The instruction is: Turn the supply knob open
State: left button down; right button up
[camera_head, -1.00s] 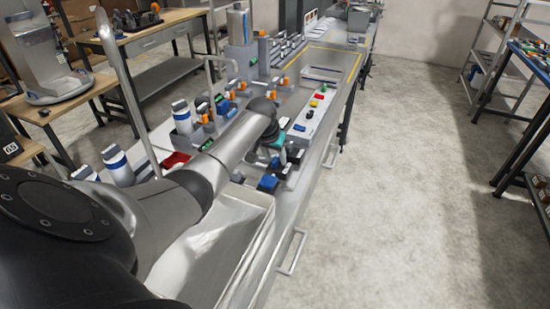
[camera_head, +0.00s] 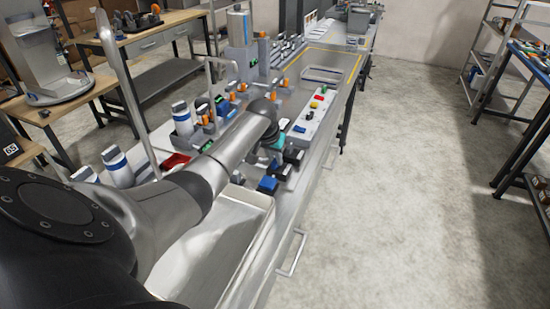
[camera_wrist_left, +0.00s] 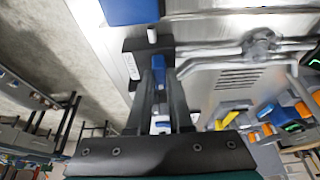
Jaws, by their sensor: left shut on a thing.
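My left gripper (camera_wrist_left: 160,90) shows in the left wrist view with its two dark fingers close together around a narrow blue knob (camera_wrist_left: 158,66). The knob sits beside a dark block with a small white label (camera_wrist_left: 131,66), too small to read, on a metal surface. In the head view my left arm reaches over the bench and the gripper (camera_head: 286,162) points down near its front edge. The knob between the fingers is mostly hidden there. My right gripper is out of view.
A blue block (camera_head: 268,184) stands just nearer than the gripper. A panel with colored buttons (camera_head: 312,112) lies beyond it. Pipework (camera_wrist_left: 262,45) runs close to the fingers.

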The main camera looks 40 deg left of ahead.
pick_arm(q)
jog(key=shift+d+r+n+y+p, duration=0.15)
jog(key=shift+n+y+p, duration=0.15)
jog(key=shift+n+p, duration=0.75)
jog(key=shift+n+g+y+p, duration=0.4)
jog(key=shift+n+g+p, duration=0.1)
jog(key=shift+n+p, duration=0.65)
jog(key=shift+w+d+n, duration=0.1)
jog(key=shift+n, duration=0.7)
jog(key=n, duration=0.1)
jog(key=n+g+y, duration=0.1)
jog(key=shift+w+f+n, duration=0.1)
jog(key=shift+f+n, duration=0.1)
jog(key=shift+n, duration=0.1)
jog(key=shift+f+n+g+b, duration=0.1)
jog(key=shift+n+g+b, duration=0.3)
jog(key=shift+n+b, duration=0.55)
jog(key=n+g+b, duration=0.1)
jog(key=n+b, duration=0.2)
jog(key=b, duration=0.2)
jog(key=n+g+b, duration=0.1)
jog(key=n+b, duration=0.2)
jog(key=b, duration=0.3)
jog(key=shift+w+n+g+y, duration=0.2)
jog(key=shift+n+g+y, duration=0.05)
jog(key=shift+g+y, duration=0.05)
jog(key=shift+n+b, duration=0.5)
jog(key=shift+b, duration=0.9)
